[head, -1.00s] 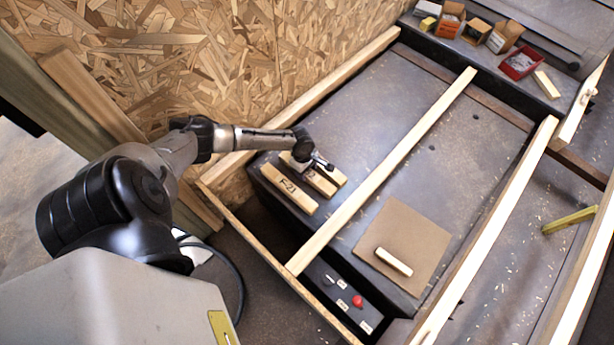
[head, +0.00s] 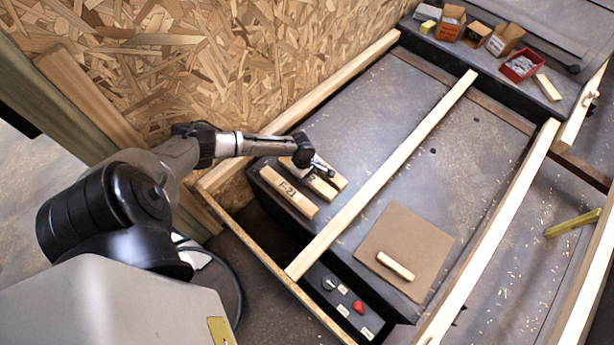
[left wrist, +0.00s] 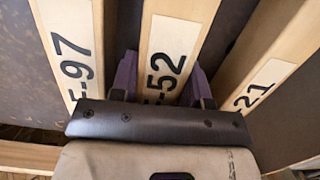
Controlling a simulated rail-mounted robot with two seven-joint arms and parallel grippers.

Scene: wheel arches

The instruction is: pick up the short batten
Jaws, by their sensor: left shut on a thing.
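Three labelled battens lie side by side: one ending in 21 (head: 283,194), a middle one ending in 52 (head: 325,190) and one ending in 97 (head: 341,181). They also show in the left wrist view as 97 (left wrist: 72,45), 52 (left wrist: 175,35) and 21 (left wrist: 275,55). My left gripper (left wrist: 160,88) is shut on the middle batten, a finger on each side. In the head view, my left gripper (head: 308,172) hides part of it. I cannot tell whether the batten is lifted. My right gripper is not in view.
A small unlabelled batten (head: 395,265) lies on a brown board (head: 420,235). Long rails (head: 385,175) cross the dark bed. Boxes (head: 450,22) and a red tray (head: 522,66) stand at the back. A chipboard wall (head: 230,60) rises close behind my left arm.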

